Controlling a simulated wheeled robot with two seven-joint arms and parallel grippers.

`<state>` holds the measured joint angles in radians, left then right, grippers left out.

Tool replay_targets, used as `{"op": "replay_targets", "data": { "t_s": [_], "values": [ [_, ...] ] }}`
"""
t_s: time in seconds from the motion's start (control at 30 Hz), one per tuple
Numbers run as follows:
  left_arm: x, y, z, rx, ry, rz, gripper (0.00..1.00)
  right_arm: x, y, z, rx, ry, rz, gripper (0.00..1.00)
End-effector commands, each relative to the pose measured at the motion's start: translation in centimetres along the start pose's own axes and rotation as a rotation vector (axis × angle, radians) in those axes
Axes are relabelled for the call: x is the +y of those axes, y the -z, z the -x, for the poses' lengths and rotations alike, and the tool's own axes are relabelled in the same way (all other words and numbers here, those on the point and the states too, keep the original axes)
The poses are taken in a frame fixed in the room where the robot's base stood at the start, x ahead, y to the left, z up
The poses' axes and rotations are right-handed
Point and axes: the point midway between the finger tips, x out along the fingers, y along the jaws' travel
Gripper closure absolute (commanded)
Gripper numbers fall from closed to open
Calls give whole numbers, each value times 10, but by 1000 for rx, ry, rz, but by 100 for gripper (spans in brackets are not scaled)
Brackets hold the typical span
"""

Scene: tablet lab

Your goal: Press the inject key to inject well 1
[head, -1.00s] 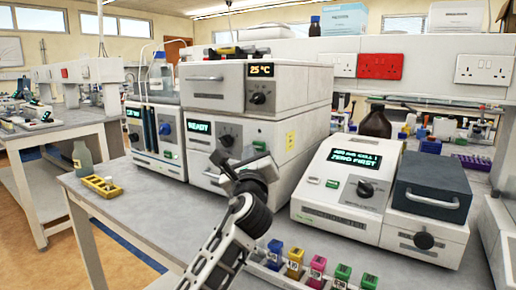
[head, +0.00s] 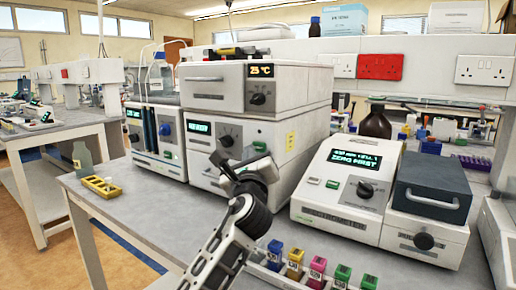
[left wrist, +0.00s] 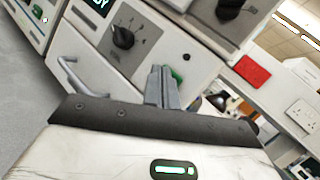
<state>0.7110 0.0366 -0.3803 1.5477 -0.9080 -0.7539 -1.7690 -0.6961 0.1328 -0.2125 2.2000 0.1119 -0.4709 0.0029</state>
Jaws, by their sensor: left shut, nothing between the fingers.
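The instrument stack (head: 290,150) stands on the bench, its middle unit bearing a lit display (head: 199,128), a dark knob (head: 227,140) and a green key (head: 260,146), which I take for the inject key. The display text is blurred in the head view; its end reads "DY" in the left wrist view (left wrist: 100,3). My left gripper (head: 226,163) is shut and empty in front of the middle unit, below the knob. In the left wrist view, the closed fingers (left wrist: 163,78) point at the panel and partly cover the green key (left wrist: 177,75). Contact cannot be told. My right gripper is not in view.
A spectrometer (head: 340,185) with a dark lid box (head: 433,187) stands to the right. Several coloured racked blocks (head: 295,265) lie at the front. A yellow tray (head: 101,186) and a bottle (head: 83,158) stand at the left. The bench between is clear.

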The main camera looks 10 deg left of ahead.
Motion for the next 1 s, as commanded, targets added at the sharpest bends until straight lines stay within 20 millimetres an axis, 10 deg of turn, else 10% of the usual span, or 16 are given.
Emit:
{"op": "replay_targets", "data": {
  "t_s": [1.0],
  "values": [
    [-4, 3, -7, 0, 1, 0, 100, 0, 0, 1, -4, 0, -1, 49]
  ]
}}
